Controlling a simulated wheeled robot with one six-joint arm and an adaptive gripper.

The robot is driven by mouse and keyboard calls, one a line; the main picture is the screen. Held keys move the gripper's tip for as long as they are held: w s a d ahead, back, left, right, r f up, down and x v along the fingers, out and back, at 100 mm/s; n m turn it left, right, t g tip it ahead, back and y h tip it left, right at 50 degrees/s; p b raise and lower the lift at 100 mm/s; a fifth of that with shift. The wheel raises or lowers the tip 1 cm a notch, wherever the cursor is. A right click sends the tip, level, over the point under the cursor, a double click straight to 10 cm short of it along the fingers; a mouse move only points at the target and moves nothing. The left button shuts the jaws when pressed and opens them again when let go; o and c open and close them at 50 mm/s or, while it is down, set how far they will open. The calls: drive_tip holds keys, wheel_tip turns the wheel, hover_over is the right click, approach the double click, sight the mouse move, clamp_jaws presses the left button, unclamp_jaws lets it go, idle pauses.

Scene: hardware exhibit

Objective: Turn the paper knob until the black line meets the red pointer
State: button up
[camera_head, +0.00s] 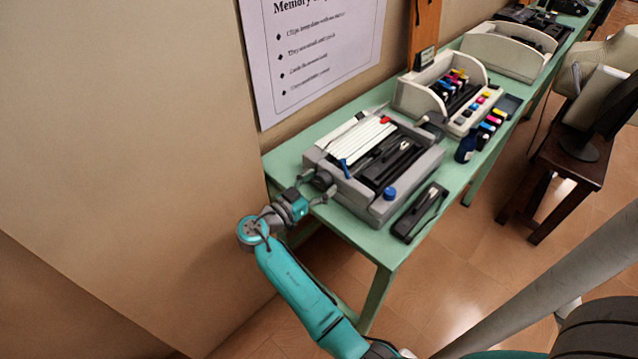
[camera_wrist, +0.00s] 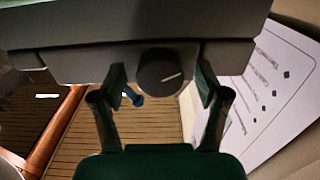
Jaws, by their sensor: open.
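The dark round paper knob (camera_wrist: 159,72) sticks out of the side of the grey printer (camera_wrist: 90,62) in the wrist view. A short pale line on its face slants up to the right; I see no black line there. In the head view the knob (camera_head: 323,180) is on the left end of the printer (camera_head: 383,212). My gripper (camera_wrist: 162,80) is open, one finger on each side of the knob, with a visible gap to each. It also shows in the head view (camera_head: 318,191). I cannot make out a red pointer beside the knob.
The printer stands on a green table (camera_head: 456,172). A black tray (camera_head: 419,212) lies in front of it, and a white unit (camera_head: 418,93) with colored cartridges stands behind. A wall with a poster (camera_head: 310,50) is close on the left.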

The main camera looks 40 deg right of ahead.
drive_tip(key=c, duration=1.2)
drive_tip(key=shift+o, duration=0.2)
drive_tip(key=shift+n, duration=0.4)
drive_tip(key=n, duration=0.3)
drive_tip(key=shift+n, duration=0.3)
drive_tip(key=n, duration=0.4)
drive_tip(key=shift+n, duration=0.3)
drive_tip(key=n, duration=0.4)
drive_tip(key=shift+s+r+n, duration=0.1)
drive_tip(key=shift+n, duration=0.2)
drive_tip(key=n, duration=0.4)
drive_tip(key=shift+n, duration=0.4)
